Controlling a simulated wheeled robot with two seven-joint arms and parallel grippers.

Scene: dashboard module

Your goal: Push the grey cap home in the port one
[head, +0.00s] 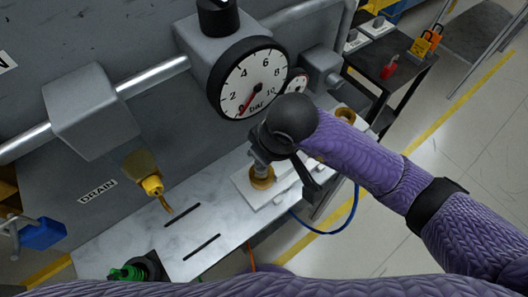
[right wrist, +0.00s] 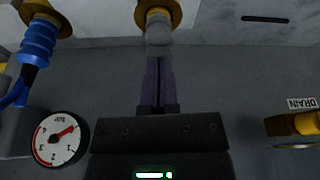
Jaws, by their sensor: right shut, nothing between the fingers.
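The grey cap (right wrist: 158,35) sits at the mouth of a brass-ringed port (right wrist: 158,10) in the right wrist view; how deep it sits I cannot tell. My right gripper (right wrist: 158,62) is shut with nothing between its fingers, and its tips are at the cap's outer end, touching or very close. In the head view the brass port (head: 262,178) stands on a white plate, and my right gripper (head: 259,158) is directly above it, hiding most of the cap. The port's number is not readable. My left gripper is not in view.
A pressure gauge (head: 253,78) stands just behind the right arm. A brass drain spout (head: 150,183) and a green knob (head: 128,272) are to the left. A blue fitting (right wrist: 38,42) with a blue hose is beside the port. The slotted bench top (head: 200,215) is clear.

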